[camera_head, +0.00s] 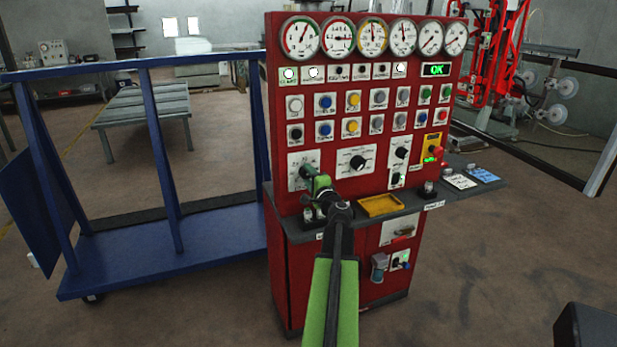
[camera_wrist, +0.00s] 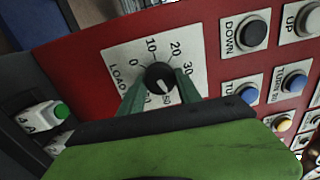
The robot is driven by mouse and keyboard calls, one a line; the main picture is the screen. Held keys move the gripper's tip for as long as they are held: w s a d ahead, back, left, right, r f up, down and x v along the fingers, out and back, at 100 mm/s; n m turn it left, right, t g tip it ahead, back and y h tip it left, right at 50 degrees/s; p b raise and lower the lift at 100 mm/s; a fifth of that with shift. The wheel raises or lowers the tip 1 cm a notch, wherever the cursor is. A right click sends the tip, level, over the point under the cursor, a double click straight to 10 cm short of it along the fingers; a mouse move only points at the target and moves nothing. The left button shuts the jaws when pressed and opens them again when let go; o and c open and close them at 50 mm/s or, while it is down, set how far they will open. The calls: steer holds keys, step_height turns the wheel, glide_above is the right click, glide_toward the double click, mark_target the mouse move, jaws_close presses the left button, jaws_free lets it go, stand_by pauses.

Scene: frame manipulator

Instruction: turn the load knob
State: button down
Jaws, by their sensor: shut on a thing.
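The load knob (camera_wrist: 160,75) is a round black knob on a white plate (camera_wrist: 118,58) marked "LOAD" with a number scale, set in a red panel. In the wrist view my gripper (camera_wrist: 161,84) has its green fingers on either side of the knob, shut on it. A pale mark shows on the knob's lower part, but its exact reading is too small to tell. In the head view my gripper (camera_head: 309,174) reaches the plate (camera_head: 298,159) at the panel's lower left. There the fingers largely hide the knob.
The red panel (camera_head: 357,97) carries gauges, lamps and several buttons. A second black knob (camera_head: 358,162) sits right of my gripper. A grey ledge (camera_head: 408,209) with a yellow tray (camera_head: 381,205) juts out below. A blue cart (camera_head: 190,258) stands at the left.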

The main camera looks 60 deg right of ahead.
steer(key=shift+s+f, duration=0.1)
steer(key=shift+s, duration=0.05)
stand_by(0.4)
steer(key=c, duration=0.8)
jaws_free()
steer(key=shift+c, duration=0.2)
steer(key=shift+a, duration=0.1)
